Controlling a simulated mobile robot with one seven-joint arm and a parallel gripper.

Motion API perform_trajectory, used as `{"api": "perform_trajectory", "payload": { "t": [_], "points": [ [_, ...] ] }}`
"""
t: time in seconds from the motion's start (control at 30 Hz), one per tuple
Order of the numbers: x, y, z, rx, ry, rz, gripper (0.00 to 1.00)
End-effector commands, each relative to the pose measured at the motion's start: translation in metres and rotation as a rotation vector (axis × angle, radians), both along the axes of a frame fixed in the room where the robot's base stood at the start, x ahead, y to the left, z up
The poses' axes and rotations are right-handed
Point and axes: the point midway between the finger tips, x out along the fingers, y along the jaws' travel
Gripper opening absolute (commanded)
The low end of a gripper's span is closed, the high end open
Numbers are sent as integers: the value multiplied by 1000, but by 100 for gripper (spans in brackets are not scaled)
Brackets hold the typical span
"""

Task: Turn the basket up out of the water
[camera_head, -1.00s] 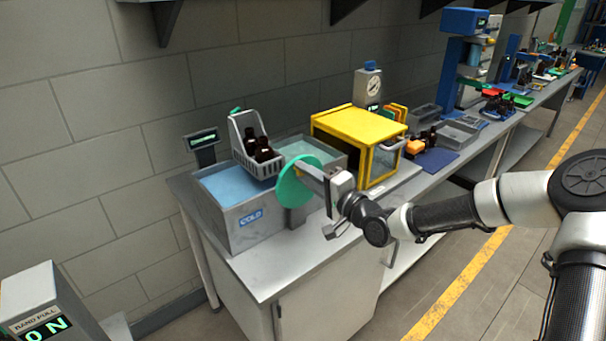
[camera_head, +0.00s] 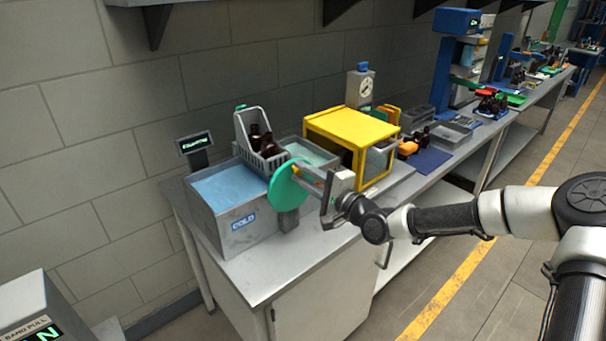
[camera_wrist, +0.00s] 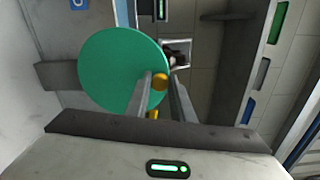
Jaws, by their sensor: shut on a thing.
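A grey basket (camera_head: 270,163) with dark bottles (camera_head: 267,146) in it shows in the head view, clear of the water at the right end of the blue water tank (camera_head: 236,230) marked COLD. It is beside a second tank (camera_head: 318,155) with pale green water. A green disc (camera_head: 282,188) stands in front of the tanks. My gripper (camera_wrist: 158,84) is shut on a yellow knob (camera_wrist: 160,81) at the disc's edge in the wrist view. The basket's underside and its link to the disc are hidden.
A yellow-framed box (camera_head: 352,128) stands right of the tanks, with a dial device (camera_head: 362,88) behind it. A small display (camera_head: 196,143) stands at the back left. The worktop's front strip (camera_head: 262,275) is clear.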

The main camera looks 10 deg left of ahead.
Motion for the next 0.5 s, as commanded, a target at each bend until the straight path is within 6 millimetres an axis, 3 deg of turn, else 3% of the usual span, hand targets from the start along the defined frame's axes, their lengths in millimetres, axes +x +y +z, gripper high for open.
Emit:
{"api": "perform_trajectory", "payload": {
  "t": [0.4,0.43,0.5],
  "points": [
    [3,-2,2,4,-2,-7,0],
    [3,-2,2,4,-2,-7,23],
    [3,-2,2,4,-2,-6,35]
  ]
}}
